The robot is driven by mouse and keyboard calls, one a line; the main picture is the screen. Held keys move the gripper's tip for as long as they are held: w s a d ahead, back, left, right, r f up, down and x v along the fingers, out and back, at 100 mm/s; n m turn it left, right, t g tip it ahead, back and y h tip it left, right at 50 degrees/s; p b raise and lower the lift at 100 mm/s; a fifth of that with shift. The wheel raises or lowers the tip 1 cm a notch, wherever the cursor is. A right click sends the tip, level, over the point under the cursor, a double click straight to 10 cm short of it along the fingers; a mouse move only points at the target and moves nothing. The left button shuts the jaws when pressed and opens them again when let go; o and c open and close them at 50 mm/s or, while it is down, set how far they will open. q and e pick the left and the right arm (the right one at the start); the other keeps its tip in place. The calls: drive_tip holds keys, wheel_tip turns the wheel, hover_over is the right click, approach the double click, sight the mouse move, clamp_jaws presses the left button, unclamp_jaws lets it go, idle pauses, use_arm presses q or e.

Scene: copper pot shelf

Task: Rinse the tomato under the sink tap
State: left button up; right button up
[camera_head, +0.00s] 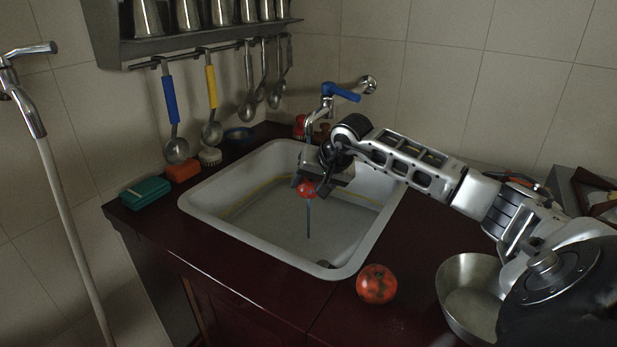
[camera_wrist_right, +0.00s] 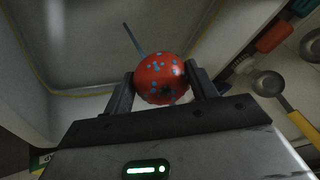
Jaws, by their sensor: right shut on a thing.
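My right gripper (camera_head: 310,187) is shut on a red tomato (camera_head: 305,188), held above the white sink basin (camera_head: 190,207) and beneath the tap (camera_head: 312,120). A thin bluish stream (camera_head: 308,222) shows below the tomato, and the tap has a blue lever. In the right wrist view the tomato (camera_wrist_right: 162,80) sits between both fingers, with blue droplets or spots on its skin. The stream (camera_wrist_right: 133,40) shows just beyond it. A second red tomato (camera_head: 376,284) lies on the dark counter in front of the sink. My left gripper is not in view.
A metal bowl (camera_head: 470,290) stands on the counter at right. Ladles hang under a shelf (camera_head: 190,42) with metal cups. A hose tap (camera_head: 30,95) is at far left.

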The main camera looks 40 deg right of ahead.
sight(312, 194)
drive_tip(key=shift+s+a+b, duration=0.45)
drive_tip(key=shift+s+a, duration=0.95)
drive_tip(key=shift+s, duration=0.2)
drive_tip(key=s+a+r, duration=0.3)
drive_tip(key=r, duration=0.1)
drive_tip(key=shift+s+a, duration=0.15)
drive_tip(key=shift+s, duration=0.2)
idle(0.4)
idle(0.6)
